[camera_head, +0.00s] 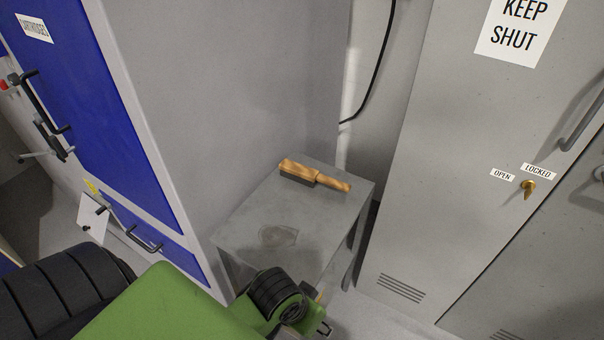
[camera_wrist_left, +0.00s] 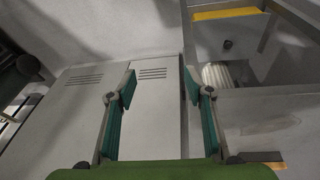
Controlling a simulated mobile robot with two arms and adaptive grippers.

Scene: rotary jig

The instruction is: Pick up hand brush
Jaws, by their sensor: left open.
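The hand brush (camera_head: 315,177) has a light wooden body, dark bristles underneath and a turned wooden handle pointing right. It lies near the back edge of a small grey table (camera_head: 255,220) in the head view. My left gripper (camera_wrist_left: 158,85) is open and empty in the left wrist view, its two green-padded fingers spread apart. In the head view my green left arm comes in from the lower left, and the gripper is only partly visible at the bottom, in front of and below the table. My right gripper is not seen.
A tall grey cabinet with a blue door (camera_head: 95,90) stands close on the table's left. A grey locker (camera_head: 440,180) with a "KEEP SHUT" sign stands to the right. A black cable (camera_head: 375,80) hangs behind. The tabletop is otherwise clear, with a dark patch.

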